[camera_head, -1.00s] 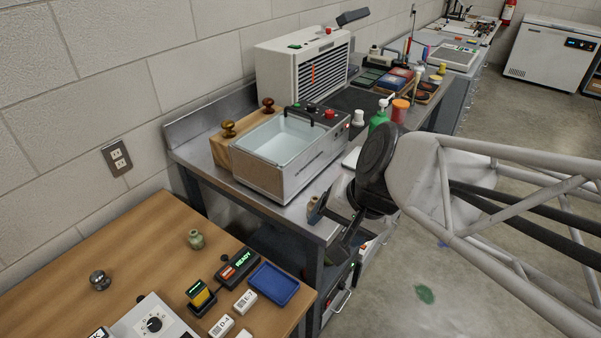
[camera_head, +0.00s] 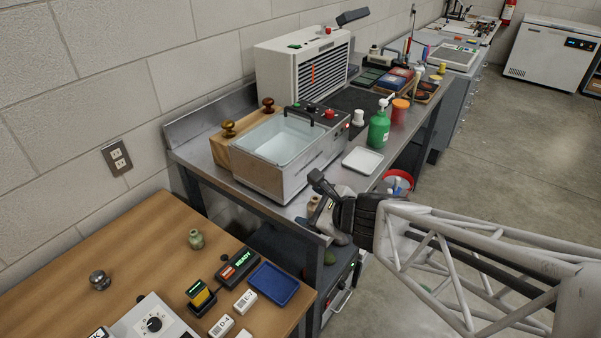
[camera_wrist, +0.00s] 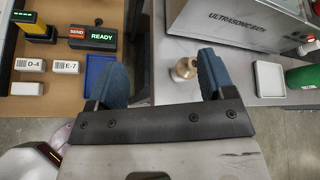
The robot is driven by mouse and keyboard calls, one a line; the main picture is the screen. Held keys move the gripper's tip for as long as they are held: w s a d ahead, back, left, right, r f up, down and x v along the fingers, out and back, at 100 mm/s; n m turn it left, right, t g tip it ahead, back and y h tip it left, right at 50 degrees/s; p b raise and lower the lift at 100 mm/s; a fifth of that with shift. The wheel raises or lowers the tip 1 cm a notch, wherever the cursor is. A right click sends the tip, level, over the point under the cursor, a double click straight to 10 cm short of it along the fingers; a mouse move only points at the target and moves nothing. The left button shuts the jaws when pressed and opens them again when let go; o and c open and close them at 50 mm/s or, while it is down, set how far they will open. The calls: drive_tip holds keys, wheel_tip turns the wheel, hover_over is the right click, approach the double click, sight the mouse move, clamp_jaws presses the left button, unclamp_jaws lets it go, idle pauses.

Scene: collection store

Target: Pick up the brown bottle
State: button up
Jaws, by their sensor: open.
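The brown bottle (camera_head: 312,205) is small and light brown, and stands at the front corner of the grey metal bench (camera_head: 283,212). It is partly hidden by my gripper (camera_head: 309,202) in the head view. In the wrist view the brown bottle (camera_wrist: 184,69) shows its round top between the two blue fingers, closer to the right one. My gripper (camera_wrist: 163,62) is open and empty in the wrist view. Whether a finger touches the bottle I cannot tell.
The ultrasonic bath (camera_head: 275,178) stands just behind the bottle. A white tray (camera_head: 362,160) and a green pump bottle (camera_head: 378,130) are to its right. The wooden table (camera_head: 140,245) on the left carries a blue tray (camera_head: 273,284) and a small greenish jar (camera_head: 196,239).

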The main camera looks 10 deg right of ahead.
sight(312, 203)
drive_tip(key=w+d+f+m, duration=0.1)
drive_tip(key=f+m, duration=0.1)
drive_tip(key=w+d+f+m+t+h, duration=0.1)
drive_tip(key=f+m, duration=0.1)
drive_tip(key=m, duration=0.1)
drive_tip(key=w+d+f+m+t+h, duration=0.1)
drive_tip(key=f+m, duration=0.1)
drive_tip(key=m, duration=0.1)
drive_tip(key=shift+w+d+f, duration=0.1)
drive_tip(key=shift+w+d, duration=0.1)
drive_tip(key=shift+d, duration=0.2)
drive_tip(key=shift+w+d+f+m+h, duration=0.15)
drive_tip(key=shift+d+f+m+h, duration=0.25)
drive_tip(key=shift+f+m, duration=0.15)
drive_tip(key=shift+w+a, duration=0.1)
drive_tip(key=shift+x, duration=1.2)
drive_tip(key=shift+w, duration=0.1)
drive_tip(key=shift+x, duration=2.5)
drive_tip(key=shift+r, duration=0.15)
drive_tip(key=shift+c, duration=0.3)
drive_tip(key=c, duration=1)
